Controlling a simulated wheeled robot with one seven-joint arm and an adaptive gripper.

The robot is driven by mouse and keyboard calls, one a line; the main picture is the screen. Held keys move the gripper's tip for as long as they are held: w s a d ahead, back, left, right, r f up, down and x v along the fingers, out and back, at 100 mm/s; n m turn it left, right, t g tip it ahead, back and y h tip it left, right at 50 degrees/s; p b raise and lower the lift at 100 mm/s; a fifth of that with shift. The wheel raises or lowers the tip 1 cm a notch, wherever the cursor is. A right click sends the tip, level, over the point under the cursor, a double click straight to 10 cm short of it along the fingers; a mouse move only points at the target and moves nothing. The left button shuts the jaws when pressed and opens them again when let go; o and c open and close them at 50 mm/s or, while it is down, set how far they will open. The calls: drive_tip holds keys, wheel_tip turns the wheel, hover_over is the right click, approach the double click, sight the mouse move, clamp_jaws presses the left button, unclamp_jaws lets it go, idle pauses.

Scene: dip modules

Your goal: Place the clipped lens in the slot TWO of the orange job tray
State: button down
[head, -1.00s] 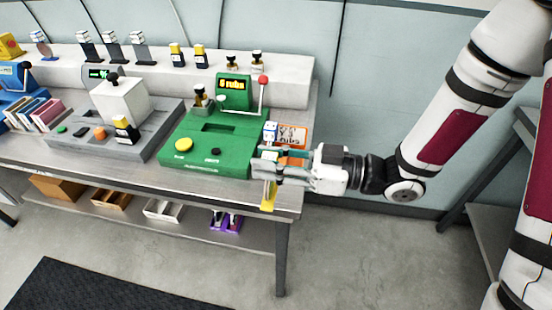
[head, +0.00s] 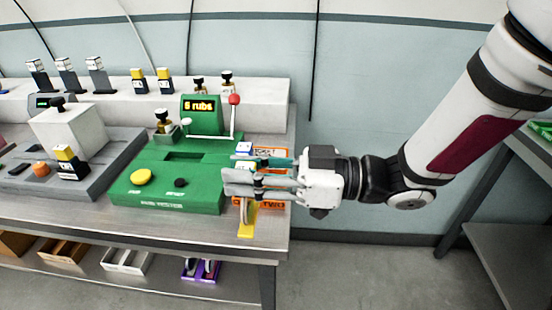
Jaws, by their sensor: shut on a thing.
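My gripper (head: 236,176) is shut at the right end of the green tester, its fingers pointing left. A small white-and-blue block (head: 243,149) shows just above the fingers, and a yellow piece (head: 247,221) shows below them near the table's front edge. These look like parts of the held clipped lens; the fingers hide its middle, and I cannot make out the lens itself. Orange surfaces with lettering, seemingly the orange job tray (head: 272,204), show behind and below the gripper. Its slots are mostly hidden, and I cannot tell which is slot TWO.
The green tester (head: 200,188) has a lit display and a red-knobbed lever (head: 234,100). A grey machine (head: 100,175) stands to its left. A white ledge (head: 260,98) with several stamp-like pieces runs behind. Bins and a purple rack (head: 201,270) sit on the lower shelf.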

drive_tip(key=shift+f+b, duration=0.2)
drive_tip(key=shift+b, duration=0.15)
drive_tip(key=w+d+f+b, duration=0.1)
drive_tip(key=w, duration=0.3)
drive_tip(key=w+d+f+b, duration=0.1)
drive_tip(key=w+f, duration=0.1)
drive_tip(key=w, duration=0.2)
drive_tip(key=w+d+f+b, duration=0.1)
drive_tip(key=w, duration=0.3)
drive_tip(key=shift+w+d+f, duration=0.35)
drive_tip(key=shift+w, duration=0.05)
drive_tip(key=shift+r, duration=0.1)
drive_tip(key=c, duration=1.2)
unclamp_jaws()
